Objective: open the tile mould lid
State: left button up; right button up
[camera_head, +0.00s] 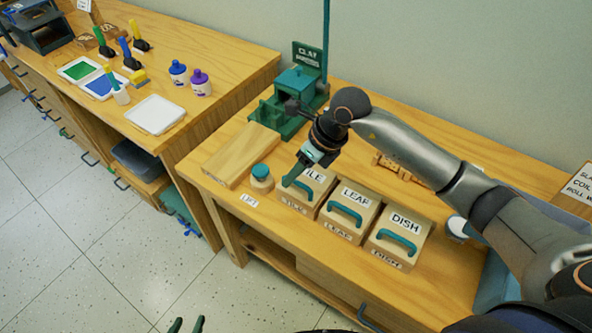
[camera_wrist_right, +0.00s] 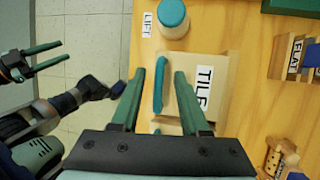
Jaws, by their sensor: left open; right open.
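The tile mould is a wooden block with a pale lid (camera_head: 317,178) labelled TILE, at the left of a row of three moulds on the bench. Its lid also shows in the right wrist view (camera_wrist_right: 208,72), with a teal bar handle (camera_wrist_right: 158,84) along its left side. My right gripper (camera_head: 292,177) is open above the tile mould and partly hides its lid. In the right wrist view its fingertips (camera_wrist_right: 161,75) appear on either side of the handle; contact cannot be told. My left gripper (camera_head: 187,325) is open and empty, low over the floor, away from the bench.
The leaf mould (camera_head: 350,207) and dish mould (camera_head: 398,238), with teal handles, stand close to the right. A teal-topped wooden jar (camera_head: 262,178) and a LIFT label (camera_head: 249,200) are at the left. A wooden board (camera_head: 240,153) and green press (camera_head: 292,100) stand behind.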

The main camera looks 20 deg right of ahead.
grip_shut()
dwell(1.4)
